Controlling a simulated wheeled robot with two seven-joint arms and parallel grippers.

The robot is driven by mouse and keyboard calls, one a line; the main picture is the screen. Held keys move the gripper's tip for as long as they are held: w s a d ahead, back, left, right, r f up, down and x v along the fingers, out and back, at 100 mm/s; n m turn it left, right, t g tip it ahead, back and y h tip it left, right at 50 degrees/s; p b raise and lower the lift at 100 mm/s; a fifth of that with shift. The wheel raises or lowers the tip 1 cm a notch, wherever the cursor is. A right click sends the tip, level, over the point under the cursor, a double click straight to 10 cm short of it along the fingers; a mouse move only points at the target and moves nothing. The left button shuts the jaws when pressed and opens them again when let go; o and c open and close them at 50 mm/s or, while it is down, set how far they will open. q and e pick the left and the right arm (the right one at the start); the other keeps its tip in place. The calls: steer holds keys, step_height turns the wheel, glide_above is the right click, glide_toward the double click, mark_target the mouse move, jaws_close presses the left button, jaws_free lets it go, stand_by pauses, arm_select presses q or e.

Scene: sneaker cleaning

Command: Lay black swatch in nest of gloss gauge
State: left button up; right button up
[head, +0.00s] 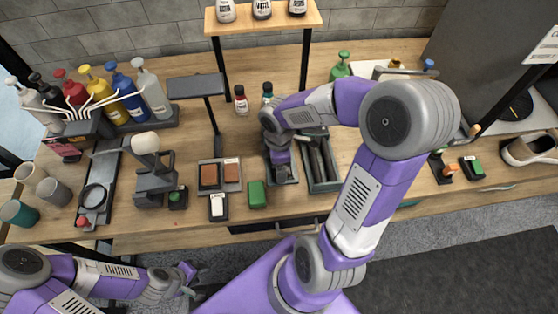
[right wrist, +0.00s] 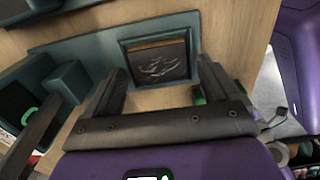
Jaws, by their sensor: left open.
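My right gripper (right wrist: 162,68) is open in the right wrist view, its two dark fingers wide apart. Just beyond the fingertips, a dark glossy square, apparently the black swatch (right wrist: 160,66), lies inside a square raised frame. A brown strip shows along its far edge. The frame sits on the teal gloss gauge (right wrist: 95,45). I see no finger touching the swatch. In the head view my right arm and hand cover most of the gauge (head: 286,173). My left gripper (head: 190,281) is open and empty, low in front of the table.
A teal open tray (head: 322,182) stands close on the right. A lamp-like stand (head: 196,86) rises behind.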

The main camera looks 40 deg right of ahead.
step_height(320, 180, up, 8)
steer(key=p, duration=0.3)
steer(key=shift+f, duration=0.2)
stand_by(0.7)
